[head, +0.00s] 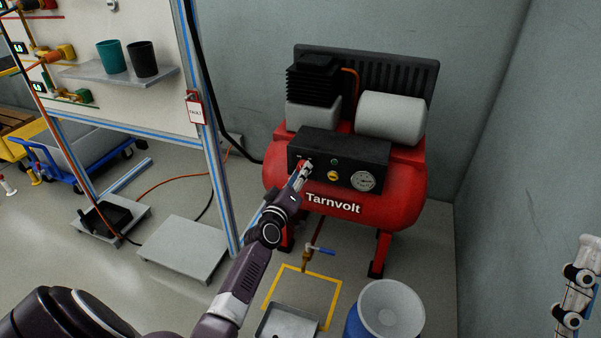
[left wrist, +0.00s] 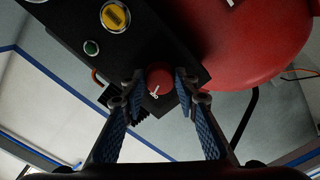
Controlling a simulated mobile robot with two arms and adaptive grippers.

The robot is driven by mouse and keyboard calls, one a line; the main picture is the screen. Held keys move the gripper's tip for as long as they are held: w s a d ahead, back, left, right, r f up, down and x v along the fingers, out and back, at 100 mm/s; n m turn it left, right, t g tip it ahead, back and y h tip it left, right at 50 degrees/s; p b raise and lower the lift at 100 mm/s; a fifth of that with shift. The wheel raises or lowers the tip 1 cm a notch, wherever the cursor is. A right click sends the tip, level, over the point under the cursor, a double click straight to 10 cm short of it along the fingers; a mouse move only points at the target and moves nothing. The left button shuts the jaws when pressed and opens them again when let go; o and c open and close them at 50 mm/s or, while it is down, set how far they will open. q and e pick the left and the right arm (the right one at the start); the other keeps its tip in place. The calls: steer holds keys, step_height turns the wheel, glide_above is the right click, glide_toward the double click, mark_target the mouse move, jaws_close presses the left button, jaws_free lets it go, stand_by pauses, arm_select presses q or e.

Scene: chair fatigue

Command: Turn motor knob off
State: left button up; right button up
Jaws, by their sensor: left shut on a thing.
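The red motor knob (left wrist: 159,82) sits on the black control box (head: 375,155) of the red Tarnvolt compressor (head: 400,195). A white mark shows on the knob's face. My left gripper (head: 303,167) reaches the left end of the box and covers much of the knob in the head view. In the left wrist view, my left gripper (left wrist: 166,88) has one blue-padded finger on each side of the knob and is shut on it. My right gripper is not in view; part of my right arm shows at the lower right edge.
Beside the knob are a green button (head: 334,161), a yellow selector (head: 333,176) and a pressure gauge (head: 363,181). A framed white panel (head: 150,100) stands left of the compressor. A blue barrel (head: 390,305) and a grey tray (head: 288,322) are on the floor in front.

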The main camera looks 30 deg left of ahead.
arm_select(q)
steer(key=shift+n, duration=1)
steer(key=o, duration=1.1)
steer(key=shift+o, duration=0.2)
steer(key=v, duration=1.2)
